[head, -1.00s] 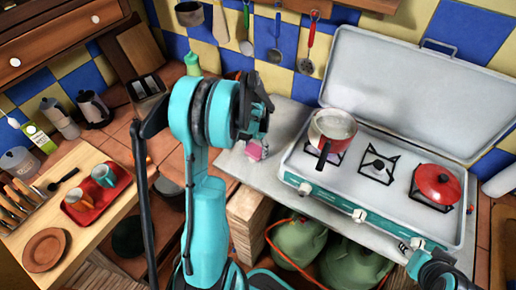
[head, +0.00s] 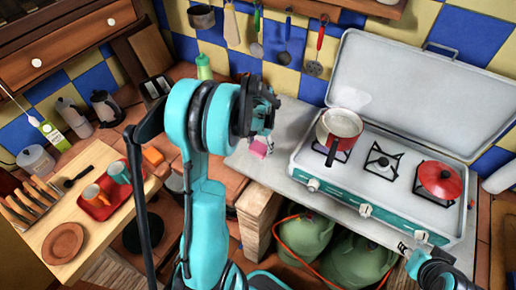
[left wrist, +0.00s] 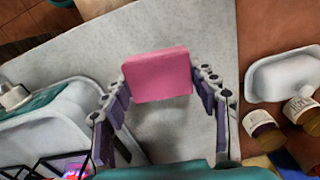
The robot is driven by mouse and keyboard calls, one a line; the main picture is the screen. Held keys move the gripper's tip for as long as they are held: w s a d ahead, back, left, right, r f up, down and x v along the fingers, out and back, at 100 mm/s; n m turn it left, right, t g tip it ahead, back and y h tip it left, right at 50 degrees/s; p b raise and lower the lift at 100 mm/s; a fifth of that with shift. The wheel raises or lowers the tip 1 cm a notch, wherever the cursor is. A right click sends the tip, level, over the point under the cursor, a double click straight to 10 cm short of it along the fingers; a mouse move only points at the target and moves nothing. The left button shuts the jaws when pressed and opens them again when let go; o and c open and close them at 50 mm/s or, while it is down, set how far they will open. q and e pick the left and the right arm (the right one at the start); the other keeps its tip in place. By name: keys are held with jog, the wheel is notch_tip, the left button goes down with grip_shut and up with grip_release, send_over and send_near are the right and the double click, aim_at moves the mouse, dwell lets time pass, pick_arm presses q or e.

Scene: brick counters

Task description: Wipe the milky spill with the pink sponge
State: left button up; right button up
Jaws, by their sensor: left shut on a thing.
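The pink sponge (head: 259,148) is a small block above the grey counter top (head: 272,176), left of the stove. My left gripper (head: 262,128) is shut on it. In the left wrist view the sponge (left wrist: 157,75) sits between the two fingers (left wrist: 165,100), with a soft shadow on the grey surface below. I cannot tell for certain whether it touches the counter. The milky spill is not clearly distinguishable from the pale counter. Part of my right arm shows at the lower right of the head view; its finger state is unclear.
A green bottle (head: 204,68) stands behind. A red tray (head: 98,208) with cups is at the left. Jars (left wrist: 262,128) lie near the wrist view's right edge.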

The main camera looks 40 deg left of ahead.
aim_at(260, 146)
pick_arm(q)
jog(key=shift+r+p, duration=0.9)
jog(key=shift+r, duration=0.8)
pick_arm(e)
jog(key=shift+s+a+r, duration=0.15)
jog(key=shift+a+r, duration=0.05)
jog(key=shift+r, duration=0.4)
jog(key=shift+s+a+r, duration=0.15)
jog(key=shift+r, duration=0.4)
